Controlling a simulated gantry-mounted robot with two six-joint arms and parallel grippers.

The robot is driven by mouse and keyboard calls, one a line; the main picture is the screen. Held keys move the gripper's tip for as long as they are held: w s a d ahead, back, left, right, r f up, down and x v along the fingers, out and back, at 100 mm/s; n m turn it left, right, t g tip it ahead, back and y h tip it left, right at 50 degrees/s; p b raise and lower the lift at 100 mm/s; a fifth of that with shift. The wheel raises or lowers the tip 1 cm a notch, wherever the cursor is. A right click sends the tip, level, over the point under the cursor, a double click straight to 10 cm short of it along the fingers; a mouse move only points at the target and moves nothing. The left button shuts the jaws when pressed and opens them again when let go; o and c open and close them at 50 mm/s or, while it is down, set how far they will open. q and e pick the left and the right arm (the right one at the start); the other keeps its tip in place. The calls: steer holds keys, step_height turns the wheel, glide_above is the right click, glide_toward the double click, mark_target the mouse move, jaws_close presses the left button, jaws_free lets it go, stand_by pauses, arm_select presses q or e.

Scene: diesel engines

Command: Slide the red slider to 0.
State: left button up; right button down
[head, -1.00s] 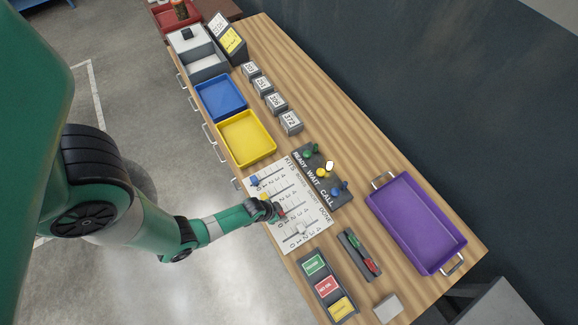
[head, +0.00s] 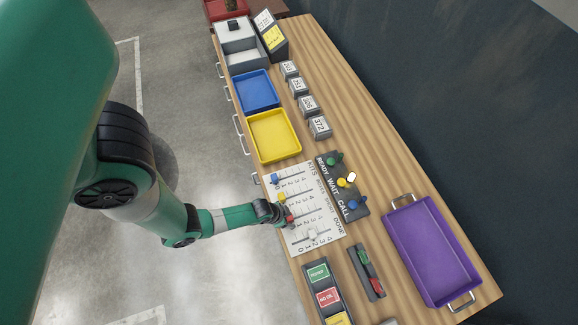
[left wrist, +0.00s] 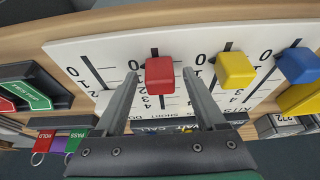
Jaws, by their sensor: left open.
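The red slider (head: 291,218) is on the white scale panel (head: 322,192), near the low end of its slot. It also shows as a red block in the left wrist view (left wrist: 160,76), near the 0 end, with a 3 and 4 below it; its exact mark is hidden by the block and a finger. My left gripper (head: 286,214) is open, with one finger on each side of the red slider; whether they touch it I cannot tell. The wrist view shows both fingers (left wrist: 161,72). My right gripper is not in view.
The yellow slider (left wrist: 236,70) and blue slider (left wrist: 298,65) are close beside one finger. A white slider (head: 313,236) sits farther along its own slot. A dark switch panel (head: 342,185), purple tray (head: 433,250) and yellow tray (head: 274,136) lie around the panel.

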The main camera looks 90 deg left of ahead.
arm_select(q)
steer(key=p+v, duration=0.3)
steer(key=v, duration=0.8)
steer(key=shift+s+d+r, duration=0.1)
steer(key=shift+d, duration=0.05)
